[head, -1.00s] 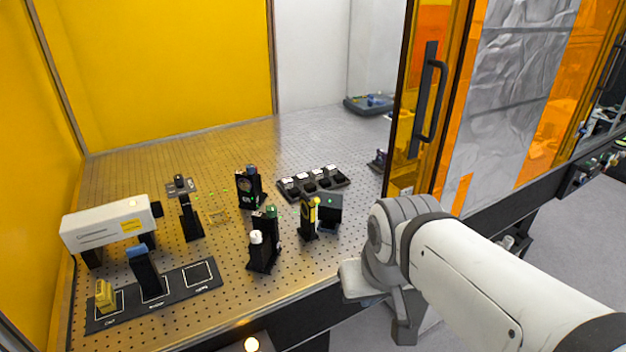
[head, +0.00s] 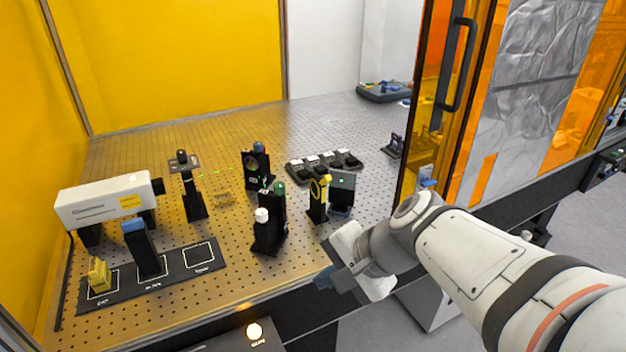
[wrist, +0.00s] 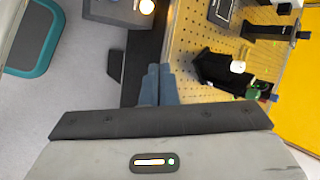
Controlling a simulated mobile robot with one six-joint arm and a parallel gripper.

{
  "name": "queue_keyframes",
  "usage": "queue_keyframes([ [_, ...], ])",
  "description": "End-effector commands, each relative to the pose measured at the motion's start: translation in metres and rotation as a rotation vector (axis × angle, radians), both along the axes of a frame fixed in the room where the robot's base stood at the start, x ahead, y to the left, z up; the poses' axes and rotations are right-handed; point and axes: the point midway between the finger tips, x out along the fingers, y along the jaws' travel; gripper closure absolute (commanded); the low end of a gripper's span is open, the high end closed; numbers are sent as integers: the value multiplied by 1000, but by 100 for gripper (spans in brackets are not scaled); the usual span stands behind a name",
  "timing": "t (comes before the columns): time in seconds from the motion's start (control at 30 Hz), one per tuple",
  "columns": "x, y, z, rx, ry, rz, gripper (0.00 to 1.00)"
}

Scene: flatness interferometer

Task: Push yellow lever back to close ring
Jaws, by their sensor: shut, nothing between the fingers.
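The ring mount (head: 319,205) is a black post on the perforated table in the head view, right of centre. It carries a yellow ring with a yellow lever (head: 326,181) at its top. My gripper (head: 324,278) is at the table's front edge, below and nearer than the mount, clearly apart from it. Its blue-grey fingers are shut together with nothing between them, also in the wrist view (wrist: 158,82). I cannot make out the yellow lever in the wrist view.
A black mount with white and green knobs (head: 268,234) stands left of the ring mount. A dark box (head: 342,190) is close on its right. A tray with several compartments (head: 325,166) lies behind. The orange enclosure door (head: 432,140) is on the right.

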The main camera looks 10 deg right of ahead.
Motion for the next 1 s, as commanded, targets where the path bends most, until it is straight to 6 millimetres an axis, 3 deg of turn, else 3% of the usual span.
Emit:
queue_keyframes([
  [0.03,11,2,-20,120,25,-118,100],
  [0.23,64,-8,-30,624,104,-574,100],
  [0.5,117,-74,-34,1217,146,-1027,100],
  [0.7,128,-106,-33,1421,145,-1156,100],
  [1.0,129,-110,-31,1446,144,-1170,100],
])
